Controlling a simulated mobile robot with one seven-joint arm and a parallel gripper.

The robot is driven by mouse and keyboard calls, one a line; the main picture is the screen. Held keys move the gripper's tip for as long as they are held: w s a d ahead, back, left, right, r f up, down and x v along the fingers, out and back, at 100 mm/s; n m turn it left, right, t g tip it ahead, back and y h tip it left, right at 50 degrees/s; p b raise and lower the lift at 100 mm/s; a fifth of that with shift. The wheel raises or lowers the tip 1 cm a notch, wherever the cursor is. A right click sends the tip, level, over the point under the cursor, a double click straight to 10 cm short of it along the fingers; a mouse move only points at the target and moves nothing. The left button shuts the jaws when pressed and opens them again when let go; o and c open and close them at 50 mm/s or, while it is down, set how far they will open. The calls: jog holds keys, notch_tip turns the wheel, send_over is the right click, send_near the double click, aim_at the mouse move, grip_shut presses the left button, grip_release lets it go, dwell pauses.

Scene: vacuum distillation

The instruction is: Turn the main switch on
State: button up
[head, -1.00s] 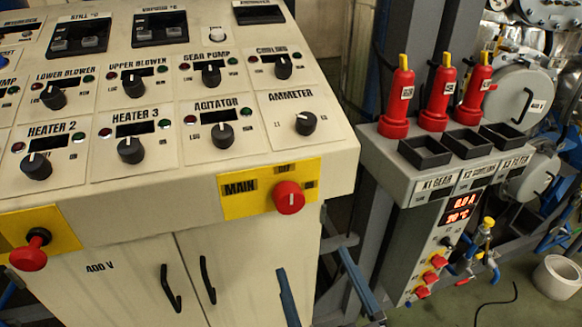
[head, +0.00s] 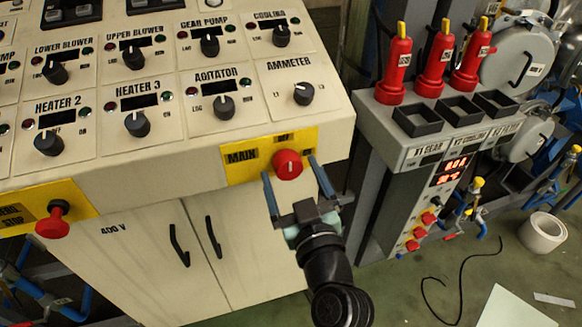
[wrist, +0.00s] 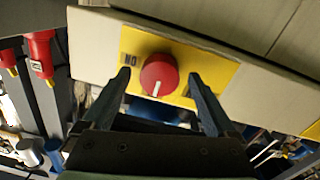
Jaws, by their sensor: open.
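The main switch (head: 288,164) is a round red knob with a white mark on a yellow plate (head: 242,166) labelled MAIN, on the front edge of the control panel. In the head view its white mark points up. My gripper (head: 294,168) is open, with its two blue-grey fingers to the left and right of the knob. In the wrist view the red knob (wrist: 159,75) lies between and beyond the fingertips, with plate showing on both sides. My gripper (wrist: 165,82) holds nothing. Whether a finger touches the knob cannot be told.
A red emergency stop button (head: 53,220) sticks out at the panel's left front. Panel knobs fill the sloped top. Red plugs (head: 396,70) stand on a grey unit (head: 372,118) to the right. A white roll (head: 542,232) and cable (head: 460,290) lie on the floor.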

jog(key=shift+w+a, duration=0.1)
jog(key=shift+w, duration=0.2)
jog(key=c, duration=1.4)
jog(key=shift+o, duration=0.2)
